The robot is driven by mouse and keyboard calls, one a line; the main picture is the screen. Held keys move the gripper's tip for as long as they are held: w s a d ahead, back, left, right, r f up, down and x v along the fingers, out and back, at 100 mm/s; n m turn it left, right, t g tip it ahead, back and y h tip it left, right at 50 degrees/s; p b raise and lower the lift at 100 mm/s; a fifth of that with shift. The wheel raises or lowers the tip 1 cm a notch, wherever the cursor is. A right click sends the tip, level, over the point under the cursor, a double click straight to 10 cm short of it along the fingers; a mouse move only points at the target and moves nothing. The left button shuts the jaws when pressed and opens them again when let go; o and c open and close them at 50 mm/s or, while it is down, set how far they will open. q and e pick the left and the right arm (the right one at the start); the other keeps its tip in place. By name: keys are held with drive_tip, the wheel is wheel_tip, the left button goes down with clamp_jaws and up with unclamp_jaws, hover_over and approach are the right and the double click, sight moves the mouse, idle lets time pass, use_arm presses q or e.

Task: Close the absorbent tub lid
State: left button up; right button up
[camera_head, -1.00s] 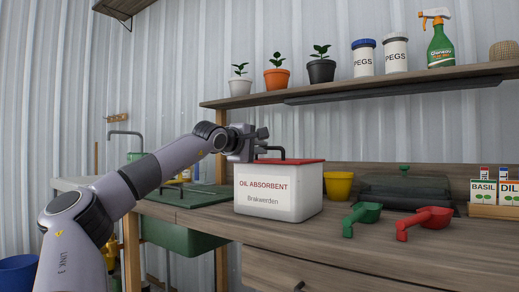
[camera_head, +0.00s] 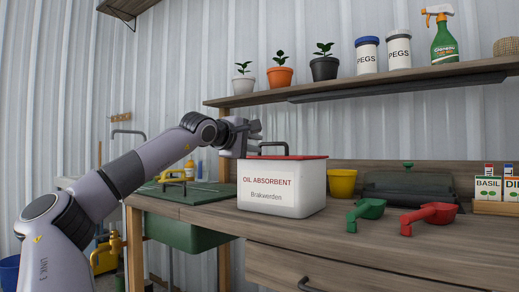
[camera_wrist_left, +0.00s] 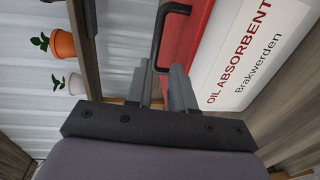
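The absorbent tub (camera_head: 265,195) is a white box labelled "OIL ABSORBENT" on the wooden workbench. Its red lid (camera_head: 310,158) lies flat across the top, with no gap visible along the front edge. A black bar handle (camera_head: 274,145) stands on the lid. My left gripper (camera_head: 258,133) is just above and left of the handle, fingers apart and empty. In the left wrist view, the handle (camera_wrist_left: 157,35) shows just beyond the two grey fingertips (camera_wrist_left: 160,80), beside the red lid (camera_wrist_left: 200,30); whether it touches them is unclear. My right gripper is out of view.
A yellow pot (camera_head: 342,183) stands right of the tub. A green scoop (camera_head: 366,210) and a red scoop (camera_head: 430,214) lie on the bench. A shelf (camera_head: 390,88) with plants and jars runs above. A green sink (camera_head: 185,233) is at the left.

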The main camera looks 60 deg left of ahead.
use_arm(q)
drive_tip(key=v, duration=0.2)
drive_tip(key=shift+s+d, duration=0.15)
drive_tip(key=shift+s, duration=0.2)
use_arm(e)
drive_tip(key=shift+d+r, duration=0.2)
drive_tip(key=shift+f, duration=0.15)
